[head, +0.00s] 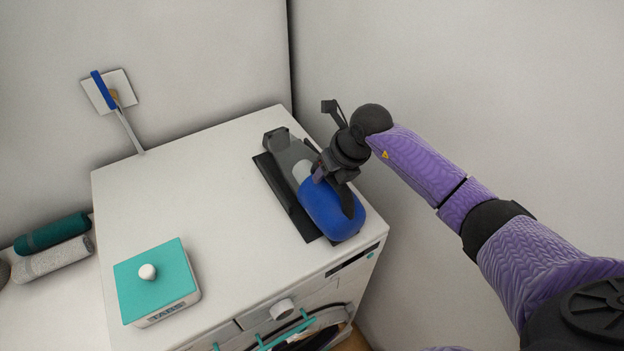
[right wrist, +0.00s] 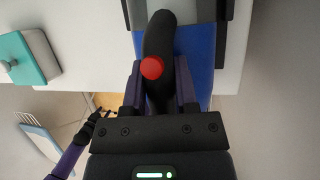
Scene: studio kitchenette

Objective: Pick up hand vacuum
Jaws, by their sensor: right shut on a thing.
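The hand vacuum (head: 331,212) has a blue body, a black handle and a grey nozzle part. It lies on a dark flat base (head: 283,196) on top of a white washer-like appliance (head: 200,200). My right gripper (head: 330,172) is over it and shut on its black handle. In the right wrist view the handle (right wrist: 158,37) with a red button (right wrist: 152,68) is between the fingers of the right gripper (right wrist: 159,85). The blue body shows behind. My left gripper (right wrist: 97,117) shows small at the lower left of the right wrist view; its opening is unclear.
A teal-topped box (head: 156,283) with a white knob stands at the appliance's front left. Rolled towels (head: 53,246) lie at the left. The appliance top between box and base is clear.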

